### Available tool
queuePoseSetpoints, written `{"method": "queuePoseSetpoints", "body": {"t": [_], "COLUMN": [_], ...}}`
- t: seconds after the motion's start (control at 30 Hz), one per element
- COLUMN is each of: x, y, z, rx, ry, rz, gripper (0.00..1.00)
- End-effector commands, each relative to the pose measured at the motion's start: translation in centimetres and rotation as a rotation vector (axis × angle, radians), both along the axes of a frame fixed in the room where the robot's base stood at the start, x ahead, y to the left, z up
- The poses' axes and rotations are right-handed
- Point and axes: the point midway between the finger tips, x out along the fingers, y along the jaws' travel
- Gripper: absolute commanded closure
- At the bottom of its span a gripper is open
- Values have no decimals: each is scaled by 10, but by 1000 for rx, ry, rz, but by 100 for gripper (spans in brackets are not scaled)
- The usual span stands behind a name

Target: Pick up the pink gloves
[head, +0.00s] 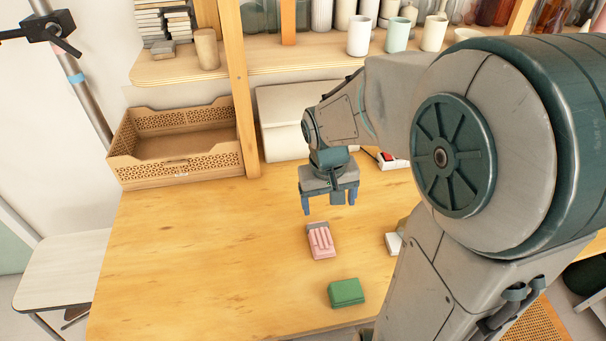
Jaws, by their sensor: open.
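The pink gloves (320,242) lie on the wooden table as a small folded bundle with a grey band at the far end. My gripper (329,206) hangs above the table, pointing down, a little beyond the gloves in the head view. Its two blue fingers are apart, with nothing seen between them. The gripper does not touch the gloves.
A green block-like item (346,292) lies nearer the front edge. A white item (394,243) is partly hidden by my arm. A wooden crate (180,170) and a white box (280,150) stand at the back. The table's left side is clear.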

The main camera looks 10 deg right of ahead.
Motion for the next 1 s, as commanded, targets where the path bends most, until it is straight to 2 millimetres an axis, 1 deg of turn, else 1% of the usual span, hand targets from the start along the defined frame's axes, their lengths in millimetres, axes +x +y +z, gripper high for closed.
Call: {"method": "queuePoseSetpoints", "body": {"t": [0.03,0.1,0.2,0.33,0.47,0.57,0.7,0.8,0.9,1.0], "x": [10,22,35,45,49,48,47,47,48,47], "y": [-1,1,3,5,6,6,6,6,5,5], "z": [-8,-18,-29,-38,-49,-65,-94,-111,-122,-128], "rx": [13,30,55,81,90,91,91,91,90,90], "ry": [21,39,55,65,71,74,73,72,70,69], "rz": [-3,-1,-3,-3,-5,-3,-2,-2,-3,-4], "gripper": [20,20,20,20,20,20,20,20,20,20]}}
